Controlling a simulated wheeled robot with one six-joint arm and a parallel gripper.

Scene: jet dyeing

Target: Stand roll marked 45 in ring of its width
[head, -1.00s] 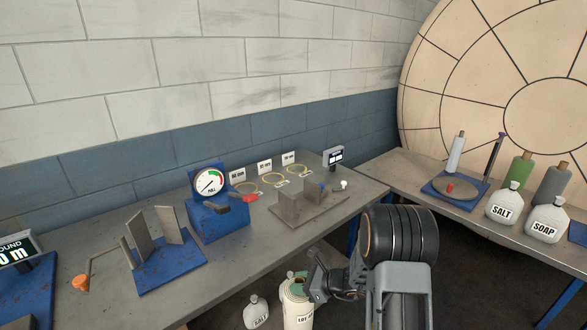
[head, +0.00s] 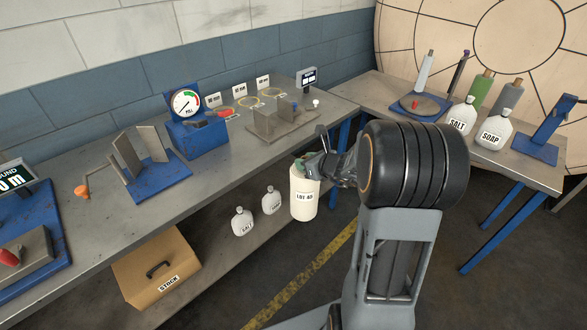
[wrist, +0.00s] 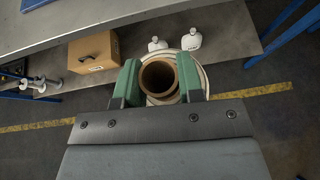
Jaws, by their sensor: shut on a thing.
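A white roll (head: 304,207) with a label starting "LOT 4", last digit hard to read, hangs upright in my gripper (head: 309,166), in front of the bench edge. In the wrist view the green finger pads of my gripper (wrist: 158,84) are shut on the roll's brown core (wrist: 145,82), with its open end facing up. The left ring is partly hidden by the blue gauge stand.
A blue gauge stand (head: 197,138) and a grey plate with upright blocks (head: 282,125) stand near the rings. A small display (head: 307,79) is to their right. Bottles (head: 242,222) and a stock box (head: 158,272) are on the lower shelf.

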